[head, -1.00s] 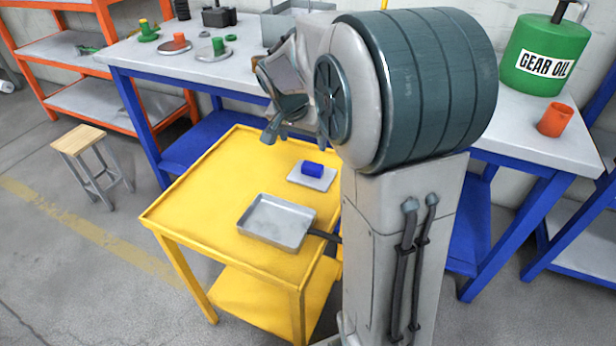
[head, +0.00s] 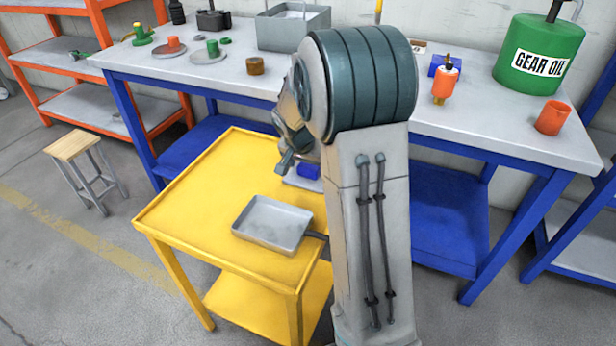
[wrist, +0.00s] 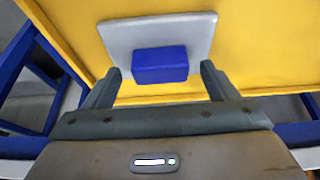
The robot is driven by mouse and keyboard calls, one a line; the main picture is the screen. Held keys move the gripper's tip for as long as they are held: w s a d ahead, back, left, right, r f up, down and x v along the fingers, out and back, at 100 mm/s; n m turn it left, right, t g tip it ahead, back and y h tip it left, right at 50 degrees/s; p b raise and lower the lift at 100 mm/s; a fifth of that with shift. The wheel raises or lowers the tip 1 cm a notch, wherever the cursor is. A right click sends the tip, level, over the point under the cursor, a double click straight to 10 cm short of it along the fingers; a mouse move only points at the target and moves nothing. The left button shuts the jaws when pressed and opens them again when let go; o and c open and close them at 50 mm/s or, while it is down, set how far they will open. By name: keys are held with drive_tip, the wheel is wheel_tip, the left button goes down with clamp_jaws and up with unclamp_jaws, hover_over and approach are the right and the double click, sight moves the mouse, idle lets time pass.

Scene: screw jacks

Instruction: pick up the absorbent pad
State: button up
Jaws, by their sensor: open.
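A small blue block (head: 308,171) lies on a flat light grey square sheet (head: 302,184) on the yellow cart. Which of the two is the absorbent pad I cannot tell for certain. In the wrist view the blue block (wrist: 160,66) rests on the near half of the sheet (wrist: 125,32). My gripper (wrist: 161,72) is open and empty, one finger to each side of the block and apart from it. In the head view my gripper (head: 287,158) is just above and left of the block; my arm hides part of the sheet and one finger.
A shallow grey metal tray (head: 240,230) sits on the yellow cart (head: 195,205), near the sheet. The cart's left part is clear. Behind stands a blue-legged workbench (head: 345,105) with a grey bin (head: 292,28), orange bottle (head: 445,85) and gear oil can (head: 540,55).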

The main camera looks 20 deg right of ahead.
sight(308, 167)
drive_tip(key=shift+w+f, duration=0.1)
drive_tip(key=shift+f, duration=0.1)
drive_tip(key=shift+c, duration=0.3)
drive_tip(key=c, duration=1)
drive_tip(key=shift+r, duration=0.15)
drive_tip(key=shift+c, duration=0.2)
drive_tip(key=shift+r, duration=0.6)
wheel_tip(308, 167, up, 3)
drive_tip(key=shift+f+p, duration=0.1)
drive_tip(key=shift+p, duration=0.4)
drive_tip(key=d+r+p, duration=0.2)
drive_tip(key=d+r, duration=0.4)
drive_tip(key=d, duration=0.5)
drive_tip(key=shift+w+d+r, duration=0.35)
drive_tip(key=shift+r, duration=0.05)
